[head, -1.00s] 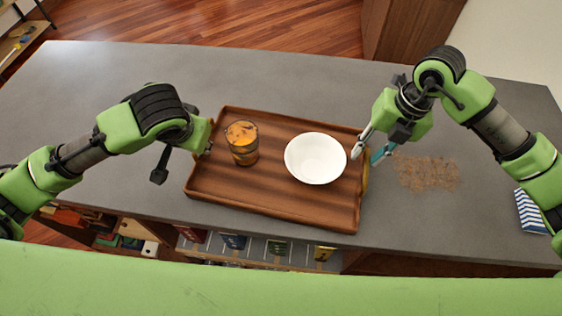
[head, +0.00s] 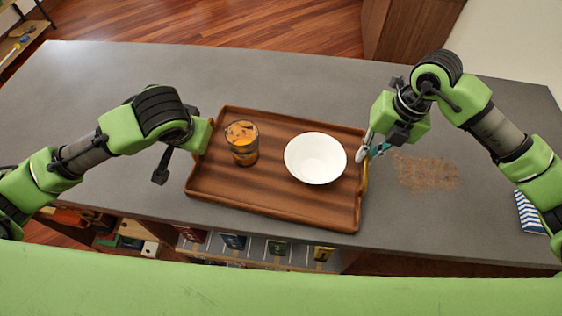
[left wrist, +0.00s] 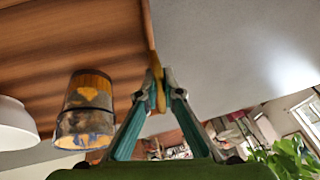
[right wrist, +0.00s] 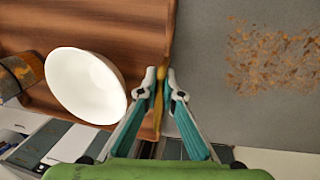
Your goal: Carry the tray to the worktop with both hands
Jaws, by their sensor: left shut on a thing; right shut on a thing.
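The brown wooden tray (head: 270,197) lies on the grey worktop (head: 290,82), near its front edge. A patterned orange and dark cup (head: 242,143) and a white bowl (head: 315,158) stand on it. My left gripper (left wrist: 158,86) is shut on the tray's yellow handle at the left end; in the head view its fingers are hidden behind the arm. My right gripper (right wrist: 162,84) is shut on the yellow handle at the right end, which also shows in the head view (head: 365,178). The bowl (right wrist: 86,86) shows close beside the right gripper in the right wrist view.
A patch of brown crumbs (head: 427,172) lies on the worktop right of the tray. A blue and white striped thing (head: 530,212) lies near the right edge. Shelves with books and boxes (head: 235,242) are below the front edge. The back of the worktop is clear.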

